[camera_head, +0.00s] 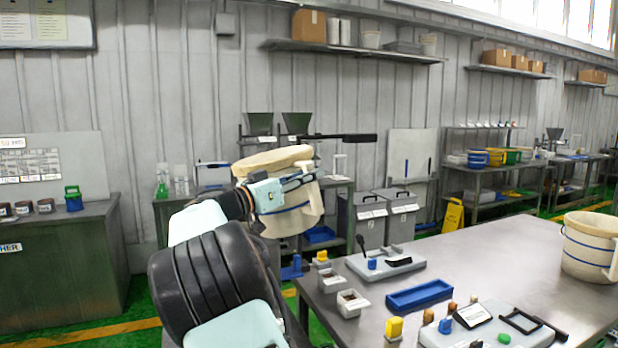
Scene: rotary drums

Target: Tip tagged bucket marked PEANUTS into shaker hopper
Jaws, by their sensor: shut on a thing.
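My gripper (288,186) is shut on a cream bucket (297,218) with a blue stripe and holds it up left of the near table. The bucket looks roughly upright, with its rim at the top; its contents are hidden. No PEANUTS tag can be read on it. My arm covers its lower left part. Two dark funnel-shaped hoppers (260,123) (297,122) stand behind the bucket by the back wall, apart from it. I cannot tell which one is the shaker hopper.
A similar cream bucket (587,262) stands on the near table (500,255) at the right. A blue tray (419,295), a grey scale-like device (386,263) and small blocks lie on the table. Grey bins (403,215) and a yellow floor sign (453,217) stand behind. The table's back middle is clear.

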